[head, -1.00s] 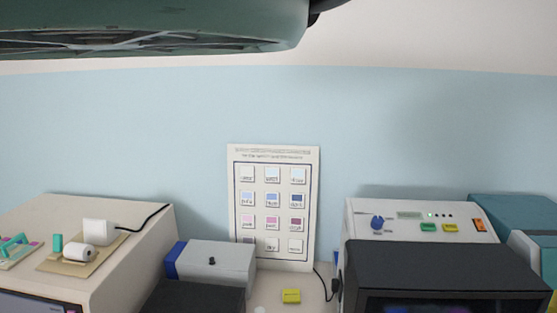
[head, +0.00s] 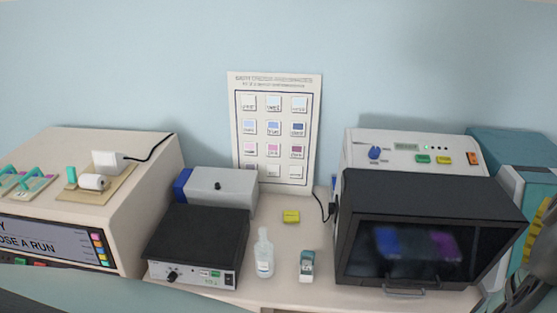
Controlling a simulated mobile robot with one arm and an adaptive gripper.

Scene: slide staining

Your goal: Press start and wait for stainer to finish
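A beige machine with a black hood (head: 430,185) stands at the right in the head view. Blue and purple shapes show dimly through its shut dark front window (head: 425,245); it looks like the stainer. Its top panel has a blue dial (head: 375,153), a small display (head: 406,146), small lights, a green button (head: 423,159), a yellow button (head: 444,160) and an orange switch (head: 474,158). The display text is too small to read surely. Dark grey jointed parts of my arm's end show at the lower right edge, cut off by the frame; no fingertips can be made out.
A beige machine (head: 130,150) at the left has a screen (head: 50,238) reading partly "OSE A RUN". A black-topped box (head: 195,235), a clear bottle (head: 264,255), a small teal-topped item (head: 306,265) and a yellow block (head: 291,216) stand between the machines. A chart (head: 277,82) stands behind.

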